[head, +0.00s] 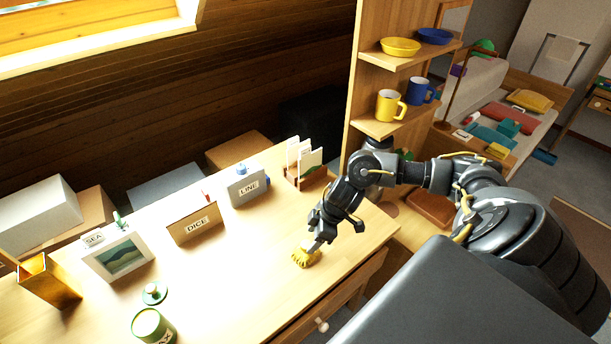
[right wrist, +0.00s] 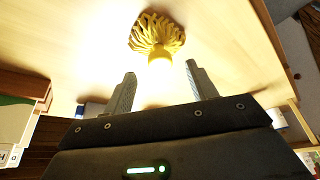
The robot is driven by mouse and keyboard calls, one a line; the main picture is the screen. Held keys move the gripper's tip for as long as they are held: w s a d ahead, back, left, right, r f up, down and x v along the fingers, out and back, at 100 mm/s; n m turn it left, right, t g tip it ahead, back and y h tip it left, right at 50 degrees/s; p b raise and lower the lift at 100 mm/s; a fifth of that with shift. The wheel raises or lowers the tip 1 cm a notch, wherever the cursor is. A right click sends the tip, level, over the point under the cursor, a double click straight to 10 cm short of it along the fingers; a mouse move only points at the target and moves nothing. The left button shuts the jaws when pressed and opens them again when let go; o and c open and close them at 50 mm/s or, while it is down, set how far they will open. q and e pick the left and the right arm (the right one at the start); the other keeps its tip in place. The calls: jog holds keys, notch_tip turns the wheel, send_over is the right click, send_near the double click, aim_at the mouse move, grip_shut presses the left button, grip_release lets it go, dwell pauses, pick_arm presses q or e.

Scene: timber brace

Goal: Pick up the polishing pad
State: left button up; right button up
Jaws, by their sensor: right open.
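The polishing pad is a yellow, shaggy-fringed piece (head: 305,257) lying on the light wooden desk (head: 235,285), near its right front part. In the right wrist view the pad (right wrist: 157,36) shows its yellow strands and a short round yellow stub facing my gripper. My right gripper (head: 317,245) is close beside and above it in the head view. In the right wrist view my right gripper (right wrist: 160,85) has its two fingers apart with nothing between them, and the pad lies beyond the fingertips. My left gripper is not in view.
Holders labelled DICE (head: 194,222) and LINE (head: 247,187), a letter rack (head: 305,170), and a picture frame (head: 118,254) stand along the desk's back. A green tin (head: 151,326) and its lid (head: 154,293) are at front left. A shelf (head: 385,125) with mugs rises behind my arm. Mid-desk is clear.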

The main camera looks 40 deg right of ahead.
aim_at(307, 244)
jog(key=shift+w+a+f, duration=0.1)
jog(key=shift+a+f, duration=0.1)
jog(key=shift+f, duration=0.2)
jog(key=x, duration=0.4)
jog(key=shift+w+f+p, duration=0.15)
jog(key=shift+f+p, duration=0.1)
jog(key=shift+p, duration=0.1)
jog(key=c, duration=1.1)
jog(key=shift+r, duration=0.1)
